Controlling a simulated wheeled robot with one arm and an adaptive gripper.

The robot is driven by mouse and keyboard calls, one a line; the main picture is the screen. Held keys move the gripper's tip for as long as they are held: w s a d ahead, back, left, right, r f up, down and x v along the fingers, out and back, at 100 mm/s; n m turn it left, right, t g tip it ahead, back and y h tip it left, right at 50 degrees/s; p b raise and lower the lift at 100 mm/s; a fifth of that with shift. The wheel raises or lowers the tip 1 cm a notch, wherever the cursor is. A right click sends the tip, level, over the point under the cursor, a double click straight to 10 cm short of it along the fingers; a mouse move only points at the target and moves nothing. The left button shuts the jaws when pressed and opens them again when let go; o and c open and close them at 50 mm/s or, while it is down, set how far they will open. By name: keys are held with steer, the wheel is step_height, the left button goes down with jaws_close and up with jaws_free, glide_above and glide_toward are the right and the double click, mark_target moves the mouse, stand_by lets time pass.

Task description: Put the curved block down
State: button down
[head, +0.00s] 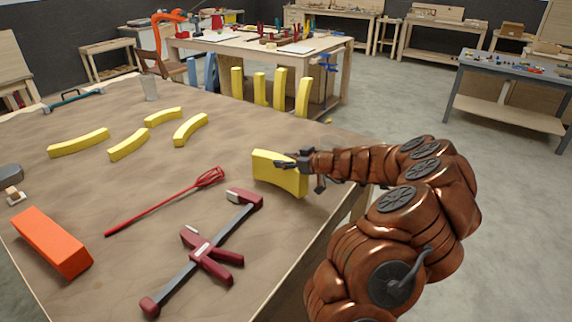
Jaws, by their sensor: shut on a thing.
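My gripper (291,163) is shut on a yellow curved block (276,177) near the right edge of the wooden table (150,185). The block is broad and slightly bowed, and the black fingers cover part of its upper right side. I cannot tell whether its underside touches the table top or hangs just above it. Several other yellow curved blocks lie on the far left part of the table, one of them long (78,142) and another nearer the middle (190,129).
A red whisk-like tool (165,202), a red and grey clamp (208,252) and an orange block (52,242) lie in front. Several upright yellow pieces (259,89) stand beyond the far edge. Table around the held block is bare.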

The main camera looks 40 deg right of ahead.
step_height(320, 180, down, 2)
steer(key=shift+p, duration=0.45)
steer(key=shift+f, duration=0.15)
steer(key=shift+f+b, duration=0.15)
steer(key=shift+b, duration=0.15)
steer(key=c, duration=0.6)
jaws_free()
steer(key=shift+r+p, duration=0.2)
steer(key=shift+p, duration=0.15)
